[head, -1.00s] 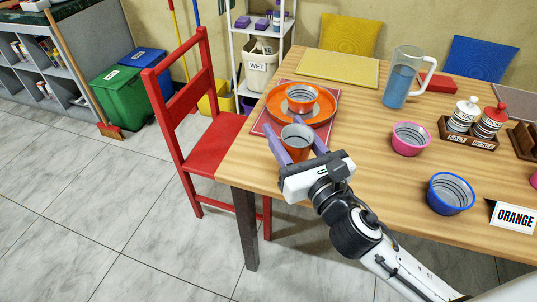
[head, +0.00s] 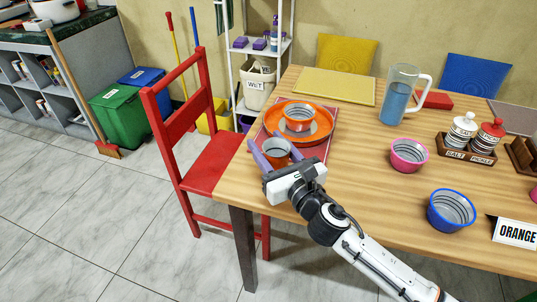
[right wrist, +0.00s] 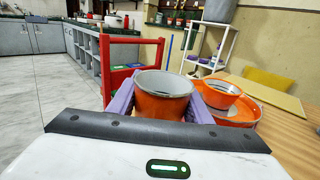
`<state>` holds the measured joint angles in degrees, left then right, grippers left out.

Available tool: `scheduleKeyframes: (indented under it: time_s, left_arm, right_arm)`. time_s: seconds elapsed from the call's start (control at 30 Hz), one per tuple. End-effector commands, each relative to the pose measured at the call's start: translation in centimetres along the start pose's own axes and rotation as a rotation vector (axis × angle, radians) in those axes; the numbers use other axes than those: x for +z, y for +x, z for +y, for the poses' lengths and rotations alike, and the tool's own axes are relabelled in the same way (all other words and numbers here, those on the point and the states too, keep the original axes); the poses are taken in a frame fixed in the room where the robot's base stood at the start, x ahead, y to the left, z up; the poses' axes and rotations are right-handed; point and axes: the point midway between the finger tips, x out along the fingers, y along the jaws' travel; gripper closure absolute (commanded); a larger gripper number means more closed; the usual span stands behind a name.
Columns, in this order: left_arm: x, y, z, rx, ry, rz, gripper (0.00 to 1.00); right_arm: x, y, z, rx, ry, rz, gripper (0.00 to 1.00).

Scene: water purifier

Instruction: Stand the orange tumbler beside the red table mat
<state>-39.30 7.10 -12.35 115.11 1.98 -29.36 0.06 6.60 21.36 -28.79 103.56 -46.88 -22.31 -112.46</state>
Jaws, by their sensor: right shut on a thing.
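The orange tumbler (head: 276,152) is upright between the fingers of my right gripper (head: 277,155), which is shut on it. It also shows in the right wrist view (right wrist: 164,98) with its grey inside facing up. In the head view it overlaps the near left part of the red table mat (head: 319,152); whether it touches mat or table I cannot tell. On the mat sits an orange plate (head: 326,128) with an orange bowl (head: 299,124) on it. My left gripper is not in view.
A red chair (head: 207,165) stands at the table's left edge. A pink bowl (head: 409,157), a blue bowl (head: 450,212), a water jug (head: 397,97) and a salt and pickle rack (head: 467,150) stand to the right. The wooden table (head: 365,185) is bare right of the mat.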

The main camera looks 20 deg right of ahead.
Motion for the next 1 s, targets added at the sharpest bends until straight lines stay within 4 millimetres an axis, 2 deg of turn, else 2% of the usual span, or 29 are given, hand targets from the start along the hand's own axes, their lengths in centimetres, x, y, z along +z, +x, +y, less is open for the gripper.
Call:
scheduleKeyframes:
  time_s: [0.03, 0.1, 0.47, 0.5, 0.57, 0.93, 1.0]
  left_arm:
    - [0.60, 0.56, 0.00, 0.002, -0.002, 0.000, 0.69]
    - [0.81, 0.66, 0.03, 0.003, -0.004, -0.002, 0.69]
    - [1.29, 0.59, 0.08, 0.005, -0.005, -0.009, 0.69]
    - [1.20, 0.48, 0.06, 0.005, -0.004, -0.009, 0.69]
    - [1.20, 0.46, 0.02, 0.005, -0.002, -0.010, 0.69]
    - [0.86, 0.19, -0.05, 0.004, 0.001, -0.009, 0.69]
    - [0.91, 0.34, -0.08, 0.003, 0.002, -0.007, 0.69]
  right_arm:
    - [-1.43, -0.02, 0.03, -0.002, 0.004, 0.003, 0.78]
    - [-1.85, -0.01, 0.00, -0.001, 0.002, 0.001, 0.78]
    - [-2.10, -0.01, -0.01, 0.000, 0.000, 0.001, 0.78]
    - [-1.95, -0.02, -0.01, 0.000, 0.000, 0.001, 0.48]
    - [-1.94, -0.02, -0.01, 0.000, 0.000, 0.001, 0.38]
    - [-1.43, -0.02, -0.01, 0.000, 0.000, 0.000, 0.36]
    - [-1.81, -0.78, -0.01, 0.000, 0.000, 0.004, 0.36]
